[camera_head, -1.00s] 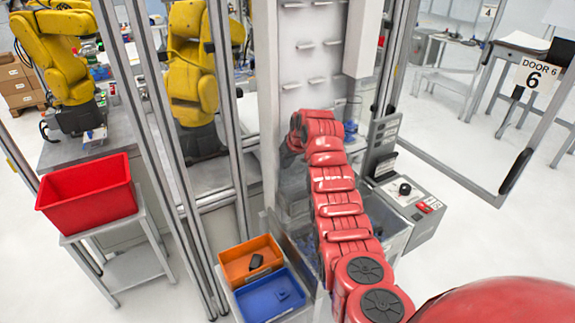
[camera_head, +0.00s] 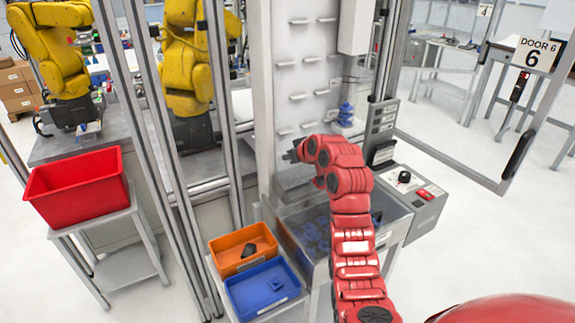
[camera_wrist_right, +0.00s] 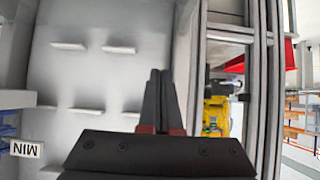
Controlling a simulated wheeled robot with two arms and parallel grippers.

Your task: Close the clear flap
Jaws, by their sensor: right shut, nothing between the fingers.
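A clear box (camera_head: 312,240) with blue parts inside stands at the foot of the white pegged panel. See-through sheet (camera_head: 392,212) shows at its right side; I cannot tell how far the clear flap is open, as my red right arm covers part of it. My right gripper (camera_head: 290,156) is above the box's back edge, close in front of the panel, pointing left. It looks apart from the clear sheet. In the right wrist view its dark fingers (camera_wrist_right: 160,74) are together and empty, with the pegged panel beyond. My left gripper is not in view.
An orange bin (camera_head: 230,262) and a blue bin (camera_head: 245,293) stand left of the box. A control box (camera_head: 412,195) is on the right. A metal frame post (camera_head: 165,150) rises at left. Blue stacked parts (camera_head: 346,115) hang on the panel.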

